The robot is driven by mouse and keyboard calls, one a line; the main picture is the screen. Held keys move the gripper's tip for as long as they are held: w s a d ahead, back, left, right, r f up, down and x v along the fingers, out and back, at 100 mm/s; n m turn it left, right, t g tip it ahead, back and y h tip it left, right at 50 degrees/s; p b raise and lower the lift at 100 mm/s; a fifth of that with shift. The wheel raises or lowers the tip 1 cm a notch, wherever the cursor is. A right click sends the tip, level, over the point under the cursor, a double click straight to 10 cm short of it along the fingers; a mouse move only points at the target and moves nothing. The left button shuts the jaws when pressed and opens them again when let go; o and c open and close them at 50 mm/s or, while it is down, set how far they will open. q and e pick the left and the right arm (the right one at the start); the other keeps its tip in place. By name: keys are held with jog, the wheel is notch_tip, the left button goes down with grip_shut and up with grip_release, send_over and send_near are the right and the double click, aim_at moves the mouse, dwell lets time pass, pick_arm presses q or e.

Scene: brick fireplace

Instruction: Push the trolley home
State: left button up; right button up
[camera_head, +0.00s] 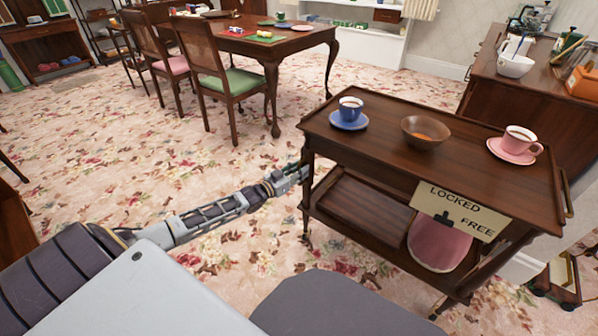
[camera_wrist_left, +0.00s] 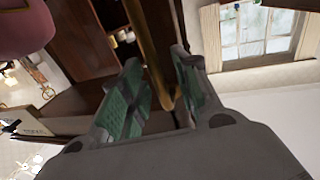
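The dark wooden trolley (camera_head: 345,155) stands upright on the carpet at the right of the head view. On its top are a blue cup (camera_head: 350,108) on a saucer, a brown bowl (camera_head: 425,131) and a pink cup (camera_head: 519,138) on a saucer. A sign (camera_head: 462,211) on its side reads LOCKED and FREE, with a dark marker between the words. My left gripper (camera_head: 303,170) is at the trolley's left end. In the left wrist view a brass bar (camera_wrist_left: 152,50) runs between its green-padded fingers (camera_wrist_left: 157,70), which stand apart. My right gripper is out of view.
A dining table (camera_head: 300,42) with chairs (camera_head: 225,80) stands behind at the upper left. A wooden cabinet (camera_head: 520,95) stands close behind the trolley at the right. A low wooden piece (camera_head: 560,280) is at the lower right. Carpet left of the trolley is clear.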

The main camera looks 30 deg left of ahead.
pick_arm(q)
grip_shut()
jog(key=shift+d, duration=0.15)
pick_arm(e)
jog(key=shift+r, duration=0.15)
